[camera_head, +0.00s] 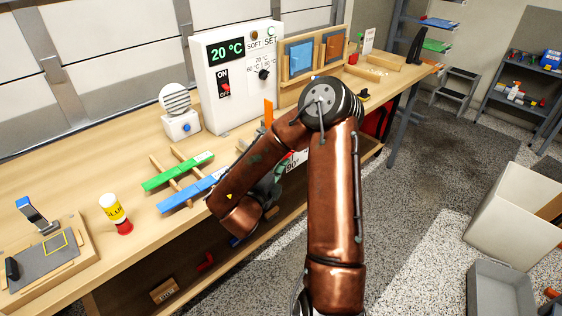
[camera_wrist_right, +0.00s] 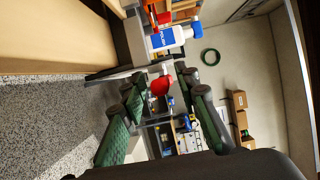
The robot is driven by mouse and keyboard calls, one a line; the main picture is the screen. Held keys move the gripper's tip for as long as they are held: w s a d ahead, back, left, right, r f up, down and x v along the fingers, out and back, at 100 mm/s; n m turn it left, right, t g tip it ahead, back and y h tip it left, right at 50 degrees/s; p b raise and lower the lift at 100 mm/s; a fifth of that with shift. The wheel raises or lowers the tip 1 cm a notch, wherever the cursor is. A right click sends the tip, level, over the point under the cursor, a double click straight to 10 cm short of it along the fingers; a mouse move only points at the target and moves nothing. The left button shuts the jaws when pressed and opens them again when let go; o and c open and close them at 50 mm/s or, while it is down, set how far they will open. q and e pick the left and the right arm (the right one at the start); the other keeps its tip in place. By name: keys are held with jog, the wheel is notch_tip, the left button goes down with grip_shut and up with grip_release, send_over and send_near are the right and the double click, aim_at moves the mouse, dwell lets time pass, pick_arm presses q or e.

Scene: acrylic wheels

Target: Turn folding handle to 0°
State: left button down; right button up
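My right arm crosses the middle of the head view, and its copper links cover most of the folding station. An orange upright piece (camera_head: 268,112) shows just behind the arm; I cannot tell whether it is the folding handle. A partly hidden white label reading 90° (camera_head: 293,163) sits at the table's front edge. My right gripper (camera_wrist_right: 157,88) has its green-padded fingers spread apart in the right wrist view. A red rounded object (camera_wrist_right: 160,84) appears between the fingers, with no visible contact; I cannot tell its distance. My left gripper is not in view.
A white heater box (camera_head: 235,75) stands behind the arm. Green (camera_head: 178,170) and blue (camera_head: 190,190) strips lie on a wooden rack to the left.

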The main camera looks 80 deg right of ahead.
jog(key=shift+a, duration=0.1)
jog(key=shift+w+a+r, duration=0.1)
jog(key=shift+w+a, duration=0.1)
jog(key=shift+a, duration=0.4)
jog(key=v, duration=1)
jog(key=shift+a, duration=0.3)
